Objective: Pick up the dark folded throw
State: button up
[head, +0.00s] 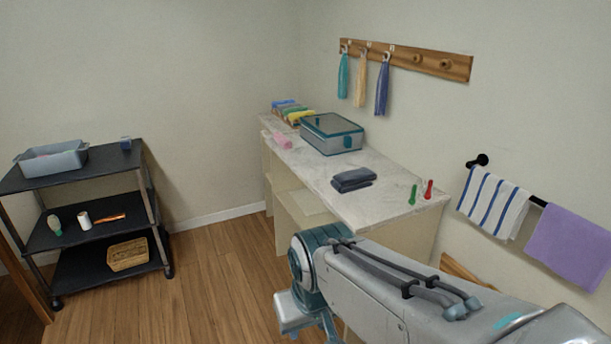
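The dark folded throw (353,179) is a slate-blue folded cloth. It lies flat on the pale marble-look counter (392,195), towards the counter's near end. My arm reaches in from the lower right, in front of the counter and below the throw in the picture. Its end points down near the bottom edge of the head view. My gripper's fingers are not visible, so its opening is hidden. Nothing touches the throw.
A teal-lidded box (332,134) stands behind the throw on the counter. A black shelf cart (95,226) is at left. Wood floor (215,262) between is clear.

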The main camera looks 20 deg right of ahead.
aim_at(345, 182)
jog(key=i, duration=2.9)
jog(key=z, duration=3.4)
